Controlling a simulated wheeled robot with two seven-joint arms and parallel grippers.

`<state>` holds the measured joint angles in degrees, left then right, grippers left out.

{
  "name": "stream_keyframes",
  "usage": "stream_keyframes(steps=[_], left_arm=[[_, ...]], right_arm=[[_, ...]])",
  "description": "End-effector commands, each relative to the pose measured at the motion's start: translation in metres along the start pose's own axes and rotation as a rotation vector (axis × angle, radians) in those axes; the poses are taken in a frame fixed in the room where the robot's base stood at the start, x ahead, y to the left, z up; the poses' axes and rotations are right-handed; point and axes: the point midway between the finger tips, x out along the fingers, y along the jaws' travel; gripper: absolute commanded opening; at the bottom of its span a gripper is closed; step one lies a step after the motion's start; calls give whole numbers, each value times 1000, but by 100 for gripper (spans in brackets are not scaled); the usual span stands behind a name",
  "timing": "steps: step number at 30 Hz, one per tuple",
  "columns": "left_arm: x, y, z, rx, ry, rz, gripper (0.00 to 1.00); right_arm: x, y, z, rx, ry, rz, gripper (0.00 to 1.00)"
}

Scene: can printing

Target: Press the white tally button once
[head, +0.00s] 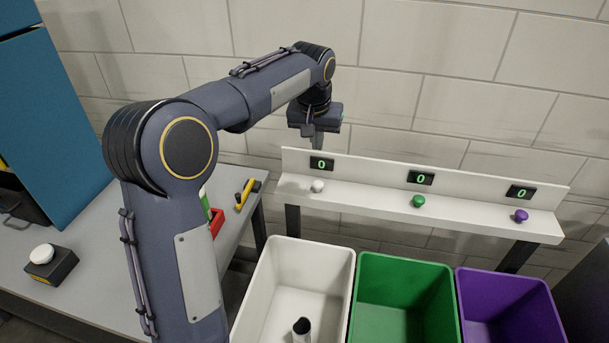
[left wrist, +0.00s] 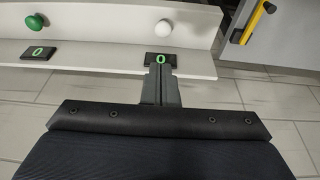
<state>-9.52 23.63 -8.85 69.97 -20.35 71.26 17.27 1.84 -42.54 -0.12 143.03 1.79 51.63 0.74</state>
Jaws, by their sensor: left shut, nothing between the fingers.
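The white tally button (head: 317,186) is a small round knob on the white shelf (head: 380,202), below a display (head: 321,163) that reads 0. My left gripper (head: 318,146) is shut and empty, pointing down above the shelf's back panel and the white button. Its closed fingers also show in the left wrist view (left wrist: 161,74), apart from the button. My right gripper is not in view.
Green (head: 418,201) and purple (head: 521,215) buttons sit farther right, their displays at 0. White (head: 262,310), green (head: 365,300) and purple (head: 470,310) bins stand in front; a can (head: 302,328) is in the white one. A black box with a white cap (head: 41,254) is on the left table.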

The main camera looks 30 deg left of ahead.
Motion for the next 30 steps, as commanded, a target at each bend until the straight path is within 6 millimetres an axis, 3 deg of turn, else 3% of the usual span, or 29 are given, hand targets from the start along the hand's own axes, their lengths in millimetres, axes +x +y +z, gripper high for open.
stream_keyframes(steps=[4,17,23,30], left_arm=[[6,4,-9,-1,2,-20,0],[11,4,-9,-1,-1,-21,0],[41,2,-9,-2,-4,-22,0],[93,2,-9,-2,-5,-22,0]], right_arm=[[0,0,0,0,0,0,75],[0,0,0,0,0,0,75],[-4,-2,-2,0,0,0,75],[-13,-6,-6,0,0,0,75]])
